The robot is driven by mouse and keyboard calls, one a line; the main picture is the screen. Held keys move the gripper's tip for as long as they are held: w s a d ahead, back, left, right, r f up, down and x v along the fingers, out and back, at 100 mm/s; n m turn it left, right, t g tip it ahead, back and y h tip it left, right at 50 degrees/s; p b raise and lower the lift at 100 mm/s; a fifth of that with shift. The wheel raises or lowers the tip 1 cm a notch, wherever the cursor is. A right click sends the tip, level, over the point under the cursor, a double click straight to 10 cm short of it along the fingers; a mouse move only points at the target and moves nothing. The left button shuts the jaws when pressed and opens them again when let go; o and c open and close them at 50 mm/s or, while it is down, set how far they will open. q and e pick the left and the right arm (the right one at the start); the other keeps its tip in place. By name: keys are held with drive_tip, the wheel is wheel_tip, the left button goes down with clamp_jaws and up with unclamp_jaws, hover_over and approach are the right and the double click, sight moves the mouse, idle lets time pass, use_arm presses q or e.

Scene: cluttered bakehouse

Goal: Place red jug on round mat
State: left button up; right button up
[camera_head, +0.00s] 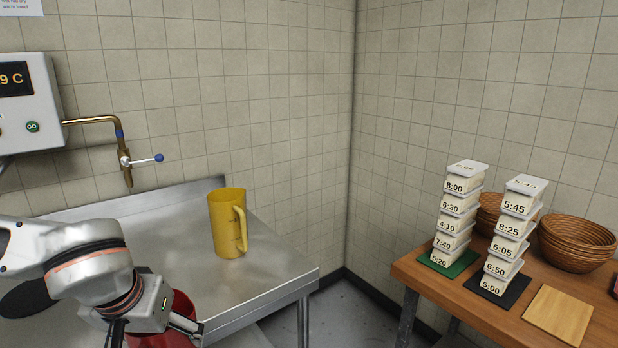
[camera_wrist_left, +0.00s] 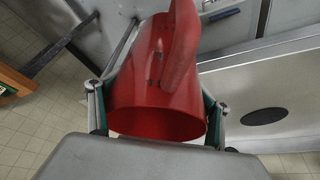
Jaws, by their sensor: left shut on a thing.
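The red jug (camera_head: 178,305) shows at the bottom of the head view, mostly hidden by my left gripper (camera_head: 160,328). In the left wrist view the red jug (camera_wrist_left: 150,95) sits between the two fingers of my left gripper (camera_wrist_left: 155,108), which are shut on its sides. Its handle points to the top of that picture. The round mat (camera_head: 25,299) is a dark disc on the steel counter, left of the jug and partly behind my left arm. The mat also shows bare in the left wrist view (camera_wrist_left: 264,116). My right gripper is out of view.
A yellow jug (camera_head: 226,225) stands on the steel counter (camera_head: 275,270), behind the red jug. A brass tap (camera_head: 124,160) hangs over the counter. At right, a wooden table (camera_head: 450,285) holds stacked labelled tubs (camera_head: 454,215), wicker baskets (camera_head: 577,243) and a wooden board (camera_head: 558,313).

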use_arm(q)
drive_tip(key=f, duration=0.6)
drive_tip(key=shift+s+d+f, duration=0.2)
drive_tip(key=shift+s+f, duration=0.05)
drive_tip(key=shift+a, duration=0.1)
